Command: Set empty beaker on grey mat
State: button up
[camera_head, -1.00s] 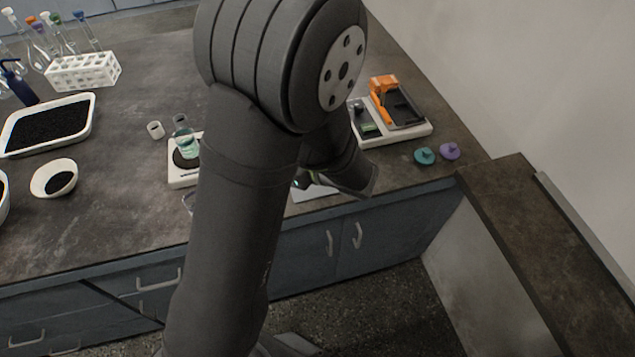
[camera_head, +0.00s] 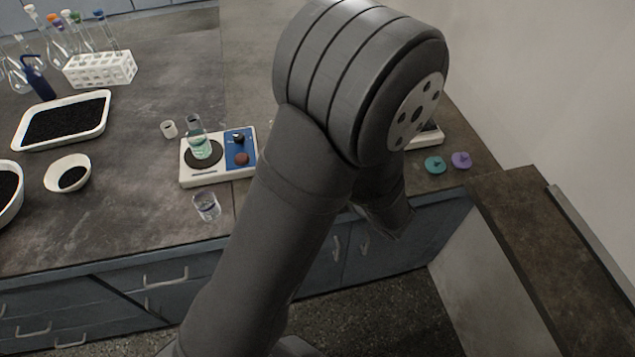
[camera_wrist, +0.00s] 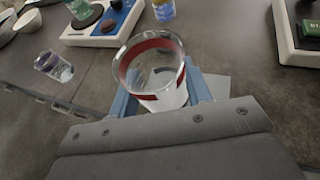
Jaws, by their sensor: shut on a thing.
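My gripper (camera_wrist: 161,100) shows in the wrist view, with its blue fingers shut on either side of a clear glass beaker (camera_wrist: 150,62). The beaker has a red band and a white patch, and it looks empty. A pale grey flat patch (camera_wrist: 217,87), perhaps the grey mat, shows just behind and right of the beaker; most of it is hidden by the beaker and gripper. I cannot tell whether the beaker touches it. In the head view my arm hides the gripper, the held beaker and the mat.
Another clear glass (camera_head: 207,206) stands near the counter's front edge, left of the held beaker in the wrist view (camera_wrist: 54,66). Behind it is a stirrer plate (camera_head: 218,172) with a flask of greenish liquid (camera_head: 198,146). A balance-like device (camera_wrist: 297,38) stands at right.

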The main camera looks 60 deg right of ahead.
jog(key=x, duration=0.5)
jog(key=shift+a+f, duration=0.2)
jog(key=shift+f, duration=2.15)
jog(key=shift+f, duration=0.1)
jog(key=o, duration=1)
jog(key=shift+s, duration=0.1)
jog(key=v, duration=1.2)
jog(key=shift+a, duration=0.1)
